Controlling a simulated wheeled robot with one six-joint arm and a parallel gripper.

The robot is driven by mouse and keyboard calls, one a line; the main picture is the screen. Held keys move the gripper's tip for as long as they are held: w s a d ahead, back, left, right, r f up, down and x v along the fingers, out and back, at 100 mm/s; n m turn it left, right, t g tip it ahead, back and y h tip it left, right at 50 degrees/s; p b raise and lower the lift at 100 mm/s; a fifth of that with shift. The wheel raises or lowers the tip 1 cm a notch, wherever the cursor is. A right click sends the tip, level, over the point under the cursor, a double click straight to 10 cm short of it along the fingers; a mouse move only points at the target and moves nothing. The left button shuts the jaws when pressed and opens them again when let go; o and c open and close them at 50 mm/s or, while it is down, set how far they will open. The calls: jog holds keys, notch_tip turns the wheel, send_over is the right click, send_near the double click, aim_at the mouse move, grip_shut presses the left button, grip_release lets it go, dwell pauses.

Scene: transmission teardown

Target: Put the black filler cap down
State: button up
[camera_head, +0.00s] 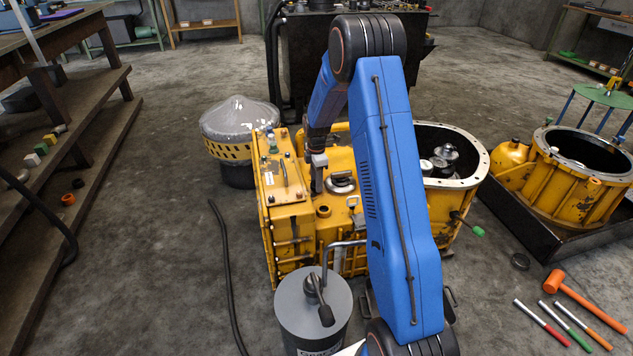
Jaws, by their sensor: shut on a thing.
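My gripper (317,182) is small in the head view, at the end of my blue arm. It points down over the yellow transmission housing (290,222), between the raised left end plate and a round metal fitting. It is shut on the black filler cap, of which I can make out almost nothing at this size. A short yellow neck with a dark top (323,210) stands on the housing just in front of and below the gripper. I cannot tell whether the cap touches the housing.
A grey drum (313,322) with a dark handled fitting stands in front of the housing. A dark hose (224,270) lies on the floor to the left. A yellow bell housing (568,185) sits in a black tray at right. A mallet (585,295) and several tools lie front right.

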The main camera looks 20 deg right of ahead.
jog(key=shift+f, duration=0.1)
jog(key=o, duration=1.4)
